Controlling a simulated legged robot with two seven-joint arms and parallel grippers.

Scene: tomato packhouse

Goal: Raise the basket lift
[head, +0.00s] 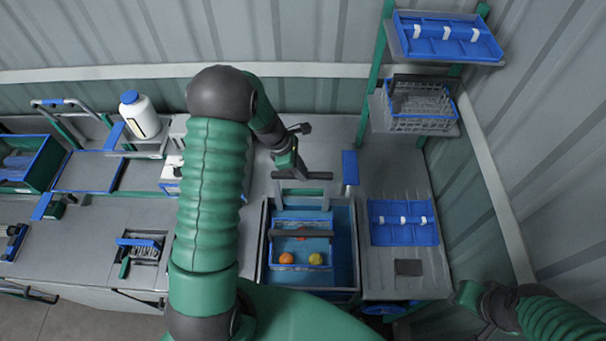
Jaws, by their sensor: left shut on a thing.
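The basket lift shows in the head view as a pale green frame (302,196) at the back of a blue-lined tank (343,235). A wire basket with a blue rim (288,267) and a dark bar across it sits low inside the tank. My left gripper (296,172) is behind the tank, shut on the dark horizontal handle bar (318,176) above the frame. Its fingertips are small and partly hidden.
A blue tray (403,237) lies on the bench right of the tank. A shelf rack at the back right holds a wire basket (420,108) and another blue tray (440,52). A white bottle (140,115) stands left. A corrugated wall closes the right side.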

